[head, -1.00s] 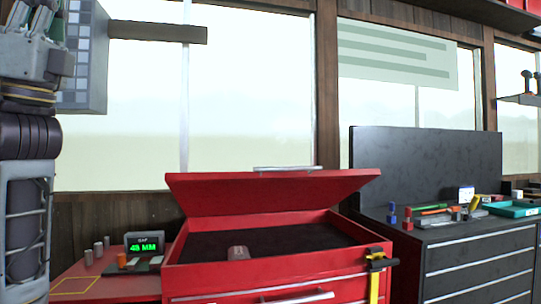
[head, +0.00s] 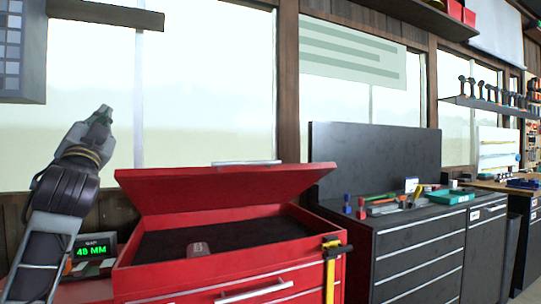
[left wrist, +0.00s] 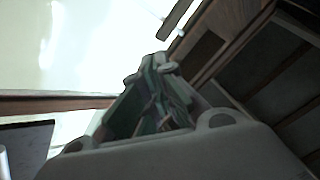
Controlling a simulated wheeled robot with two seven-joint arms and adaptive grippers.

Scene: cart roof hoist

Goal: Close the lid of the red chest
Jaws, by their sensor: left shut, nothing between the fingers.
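The red chest (head: 225,268) stands at the lower middle of the head view. Its lid (head: 215,190) is raised and tilted up over the dark interior (head: 220,232), with a silver handle (head: 246,162) along its upper edge. A small greyish-red object (head: 198,248) lies inside near the front. My left gripper (head: 104,110) is raised to the left of the lid, apart from it and higher, shut and empty. The left wrist view shows its fingers (left wrist: 155,85) closed together with nothing between them. My right gripper is out of view.
A yellow-and-black clamp-like tool (head: 331,262) hangs at the chest's front right corner. A dark cabinet (head: 420,250) with small tools on top stands to the right. A display reading 48 MM (head: 90,252) sits left of the chest. Windows are behind.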

